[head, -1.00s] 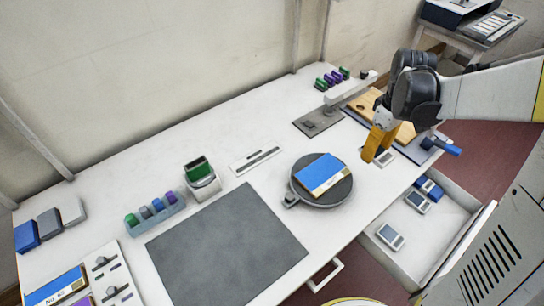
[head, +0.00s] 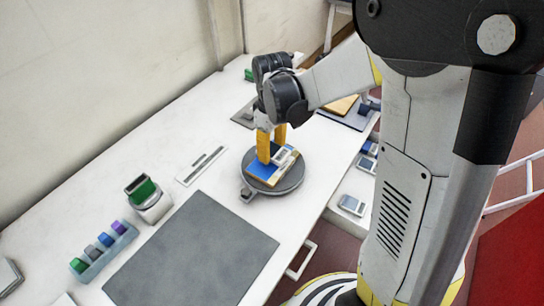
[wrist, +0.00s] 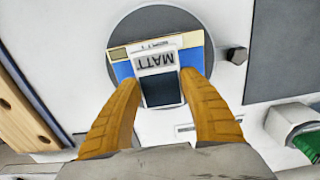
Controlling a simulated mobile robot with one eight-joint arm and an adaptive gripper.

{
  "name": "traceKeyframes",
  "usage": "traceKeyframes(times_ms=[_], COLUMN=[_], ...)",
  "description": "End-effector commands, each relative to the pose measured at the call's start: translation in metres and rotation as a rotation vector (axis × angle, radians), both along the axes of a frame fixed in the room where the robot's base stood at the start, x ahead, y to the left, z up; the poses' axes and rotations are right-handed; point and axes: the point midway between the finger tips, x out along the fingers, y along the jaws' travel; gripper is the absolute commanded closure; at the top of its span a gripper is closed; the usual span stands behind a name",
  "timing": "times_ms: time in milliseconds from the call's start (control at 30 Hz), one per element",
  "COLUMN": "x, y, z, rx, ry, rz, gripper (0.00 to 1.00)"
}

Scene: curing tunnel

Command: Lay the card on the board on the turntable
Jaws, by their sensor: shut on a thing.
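The card (head: 283,156) is small and white with a dark panel. In the wrist view the card (wrist: 161,88) reads "MATT" upside down. My gripper (head: 272,148) has its yellow fingers shut on the card's two sides; the gripper (wrist: 160,80) also shows in the wrist view. The board (head: 259,170), blue with pale wooden edges, lies on the round grey turntable (head: 290,184). The card is over the board, which shows around it in the wrist view (wrist: 124,70). I cannot tell whether card and board touch. The fingers hide part of the board.
A grey mat (head: 190,255) lies left of the turntable. An open drawer with other cards (head: 352,204) is at the right.

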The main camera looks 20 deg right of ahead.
Motion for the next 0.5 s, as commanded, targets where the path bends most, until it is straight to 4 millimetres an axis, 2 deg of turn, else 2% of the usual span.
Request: traceKeyframes(times_ms=[33, 133, 500], x=[0.001, 0.001, 0.000], y=[0.000, 0.000, 0.000], z=[-0.013, -0.027, -0.030], rx=[0.000, 0.000, 0.000], ry=[0.000, -0.001, -0.001], rz=[0.000, 0.000, 0.000], gripper=[0.79, 0.79, 0.79])
